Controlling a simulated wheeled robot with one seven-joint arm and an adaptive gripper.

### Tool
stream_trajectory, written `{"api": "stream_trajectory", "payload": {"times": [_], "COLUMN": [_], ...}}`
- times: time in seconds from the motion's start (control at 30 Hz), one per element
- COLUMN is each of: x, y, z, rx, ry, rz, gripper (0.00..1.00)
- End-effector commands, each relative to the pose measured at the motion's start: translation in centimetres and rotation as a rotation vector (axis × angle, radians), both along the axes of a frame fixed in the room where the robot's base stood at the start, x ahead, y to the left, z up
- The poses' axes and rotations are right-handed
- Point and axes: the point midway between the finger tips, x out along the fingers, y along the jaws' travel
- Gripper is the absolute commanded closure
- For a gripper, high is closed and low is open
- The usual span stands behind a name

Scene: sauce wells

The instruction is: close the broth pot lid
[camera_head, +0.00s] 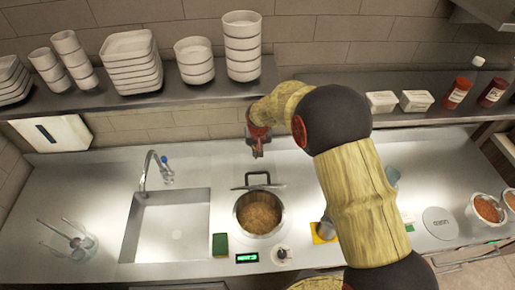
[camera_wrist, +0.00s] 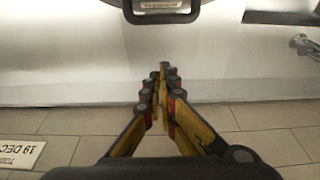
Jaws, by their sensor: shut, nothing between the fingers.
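The broth pot (camera_head: 243,214) is set in the steel counter and its brown contents show, so it is open. Its lid (camera_head: 258,187) stands up at the back rim, seen nearly edge-on, with a dark loop handle (camera_head: 258,174). The same handle shows at the top of the wrist view (camera_wrist: 162,18). My gripper (camera_head: 257,154) is above and behind the handle, apart from it, pointing down. In the wrist view my gripper's fingertips (camera_wrist: 162,72) are together with nothing between them, short of the handle.
The sink (camera_head: 172,225) and faucet (camera_head: 150,170) are left of the pot. A green sponge (camera_head: 220,245) and a small display (camera_head: 247,258) sit in front. A shelf with stacked white dishes (camera_head: 243,50) runs behind. My arm covers the counter right of the pot.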

Motion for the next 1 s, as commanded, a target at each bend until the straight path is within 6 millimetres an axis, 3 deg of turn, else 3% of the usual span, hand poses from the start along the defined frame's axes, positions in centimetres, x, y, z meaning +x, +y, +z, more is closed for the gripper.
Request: {"api": "stream_trajectory", "payload": {"times": [0.33,0.7,1.0], "x": [1.3,-2.3,-2.6], "y": [0.0,0.0,0.0], "z": [-5.2,-4.6,-4.7], "rx": [-0.001,0.0,0.0], "ry": [0.001,0.0,-0.001], "rz": [0.0,0.0,0.0], "gripper": [1.0,1.0,1.0]}}
